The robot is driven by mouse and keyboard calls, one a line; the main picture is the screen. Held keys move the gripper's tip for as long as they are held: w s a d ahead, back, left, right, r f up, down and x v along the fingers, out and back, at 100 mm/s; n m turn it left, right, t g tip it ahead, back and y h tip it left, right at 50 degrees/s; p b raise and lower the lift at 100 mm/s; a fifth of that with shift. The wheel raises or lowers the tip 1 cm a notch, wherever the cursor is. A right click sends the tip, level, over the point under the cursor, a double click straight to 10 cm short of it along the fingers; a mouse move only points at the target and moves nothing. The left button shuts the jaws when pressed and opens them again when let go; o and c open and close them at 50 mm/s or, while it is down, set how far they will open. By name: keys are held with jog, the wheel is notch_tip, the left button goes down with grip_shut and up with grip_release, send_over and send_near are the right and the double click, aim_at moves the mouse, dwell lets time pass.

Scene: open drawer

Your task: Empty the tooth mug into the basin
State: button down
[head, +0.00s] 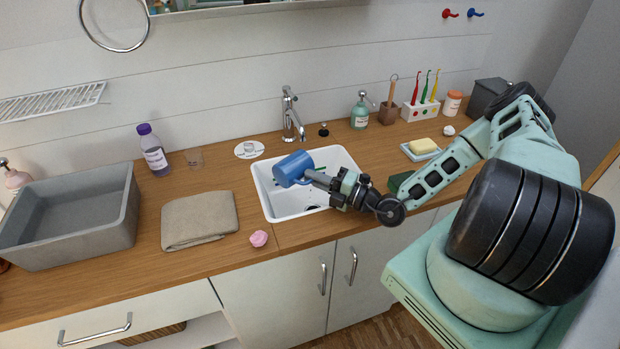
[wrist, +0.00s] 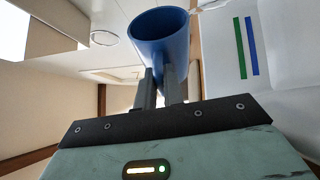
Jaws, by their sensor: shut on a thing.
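The blue tooth mug (head: 293,169) is held over the white basin (head: 265,190), tipped onto its side in the head view. My gripper (head: 308,177) is shut on it from the right. In the wrist view the mug (wrist: 160,35) is between the fingers (wrist: 160,85), its round mouth visible; the inside looks dark blue, and no contents show. A thin green strip (wrist: 240,48) and a blue strip (wrist: 252,46) lie on a white surface in the wrist view. My arm and the mug hide part of the basin.
The tap (head: 290,112) stands behind the basin. A folded towel (head: 199,220) and pink item (head: 259,238) lie to the left. A soap dish (head: 420,148) and soap bottle (head: 360,112) are to the right. A grey tub (head: 110,215) stands at far left.

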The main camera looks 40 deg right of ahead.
jog(key=shift+d+r+m+t+p, duration=0.15)
jog(key=shift+r+m+t+p, duration=0.15)
jog(key=shift+r+m, duration=0.3)
jog(key=shift+d+r+m, duration=0.2)
jog(key=shift+r+m, duration=0.2)
jog(key=shift+m, duration=0.1)
jog(key=m, duration=0.1)
jog(key=m+t+b, duration=0.1)
jog(key=m, duration=0.1)
jog(key=m+t+h, duration=0.1)
jog(key=m, duration=0.1)
jog(key=shift+d+f, duration=0.3)
jog(key=shift+d, duration=0.05)
jog(key=shift+w+a+n+g, duration=0.1)
jog(key=shift+a+n+g, duration=0.2)
jog(key=shift+n+g, duration=0.35)
jog(key=shift+f+n, duration=0.1)
jog(key=shift+n, duration=0.65)
jog(key=shift+a+n, duration=0.1)
jog(key=shift+n, duration=0.2)
